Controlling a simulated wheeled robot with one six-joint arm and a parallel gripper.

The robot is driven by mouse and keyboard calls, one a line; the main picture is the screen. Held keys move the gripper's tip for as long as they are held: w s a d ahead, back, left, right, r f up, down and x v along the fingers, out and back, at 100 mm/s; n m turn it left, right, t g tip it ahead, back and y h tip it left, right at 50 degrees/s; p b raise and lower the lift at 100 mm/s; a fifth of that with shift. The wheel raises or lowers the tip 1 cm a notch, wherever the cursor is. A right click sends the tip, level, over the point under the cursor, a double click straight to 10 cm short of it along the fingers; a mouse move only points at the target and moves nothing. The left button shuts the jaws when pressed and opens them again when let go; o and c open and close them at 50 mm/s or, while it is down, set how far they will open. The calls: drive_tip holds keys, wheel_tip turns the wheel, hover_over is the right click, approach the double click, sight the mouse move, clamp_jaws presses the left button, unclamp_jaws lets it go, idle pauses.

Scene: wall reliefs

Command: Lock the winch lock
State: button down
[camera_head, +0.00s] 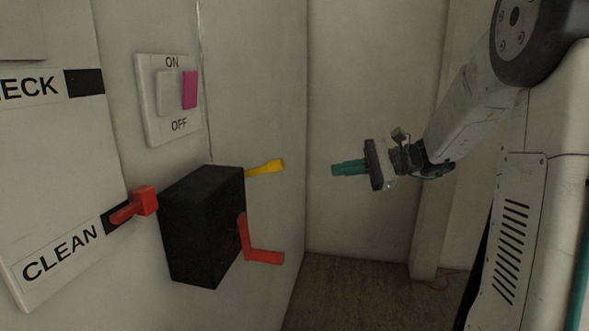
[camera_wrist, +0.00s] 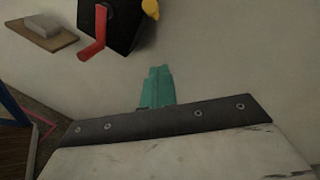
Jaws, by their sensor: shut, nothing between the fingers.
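The winch is a black box (camera_head: 203,228) on the left wall with a red crank handle (camera_head: 262,254). A yellow lever (camera_head: 266,168), which looks like the winch lock, sticks out to the right from its upper part. My gripper (camera_head: 335,169) has teal fingers and is shut and empty. It is to the right of the yellow lever, clearly apart from it. In the wrist view the closed fingers (camera_wrist: 160,72) point toward the wall, below the black box (camera_wrist: 122,28). The red handle (camera_wrist: 93,42) and the yellow lever's end (camera_wrist: 151,9) show at the top.
An ON/OFF switch (camera_head: 168,100) with a pink part is above the winch. A red slider handle (camera_head: 140,203) by the CLEAN label (camera_head: 60,255) is left of it. A board with a pale block (camera_wrist: 42,27) shows in the wrist view. The space around my gripper is free.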

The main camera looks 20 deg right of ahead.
drive_tip(key=w+a, duration=0.2)
drive_tip(key=a, duration=0.9)
drive_tip(key=shift+w+a+r, duration=0.2)
drive_tip(key=shift+w+r, duration=0.05)
drive_tip(key=shift+r, duration=0.2)
drive_tip(key=shift+d+r, duration=0.1)
